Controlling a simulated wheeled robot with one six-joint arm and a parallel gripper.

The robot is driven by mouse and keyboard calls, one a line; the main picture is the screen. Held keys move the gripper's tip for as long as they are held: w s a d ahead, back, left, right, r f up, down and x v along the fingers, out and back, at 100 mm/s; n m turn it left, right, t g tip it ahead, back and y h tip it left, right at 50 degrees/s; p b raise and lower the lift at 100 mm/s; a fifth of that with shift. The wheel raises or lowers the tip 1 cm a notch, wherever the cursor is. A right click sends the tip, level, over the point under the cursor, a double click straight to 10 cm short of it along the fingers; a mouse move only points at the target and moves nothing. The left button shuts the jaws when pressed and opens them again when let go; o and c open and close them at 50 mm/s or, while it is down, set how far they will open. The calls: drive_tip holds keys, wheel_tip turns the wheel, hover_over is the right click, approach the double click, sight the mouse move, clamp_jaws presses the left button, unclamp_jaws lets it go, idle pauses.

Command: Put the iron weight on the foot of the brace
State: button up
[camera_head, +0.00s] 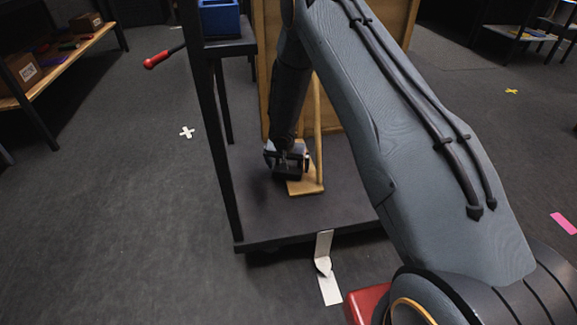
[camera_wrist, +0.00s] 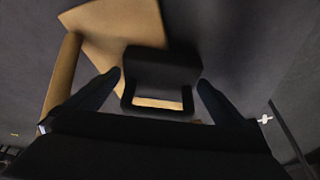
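The iron weight (camera_head: 292,167) is a dark block with a loop handle; it also shows in the wrist view (camera_wrist: 164,70). My gripper (camera_head: 287,156) has its fingers close against both sides of the weight (camera_wrist: 160,80). The wooden brace has a thin upright (camera_head: 318,130) and a flat pale foot (camera_head: 307,187). In the wrist view the foot (camera_wrist: 120,35) lies beneath and beside the weight, and wood shows through the handle. The weight is over the foot's left part; I cannot tell if it rests on it.
The brace stands on a dark low platform (camera_head: 260,215) before a tall wooden panel (camera_head: 350,95). A dark frame post (camera_head: 207,120) rises left of my arm. A red-tipped lever (camera_head: 156,61) sticks out left. A blue bin (camera_head: 220,18) sits above.

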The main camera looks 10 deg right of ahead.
drive_tip(key=p+v, duration=0.3)
drive_tip(key=v, duration=0.9)
drive_tip(key=shift+p, duration=0.3)
drive_tip(key=shift+r, duration=0.1)
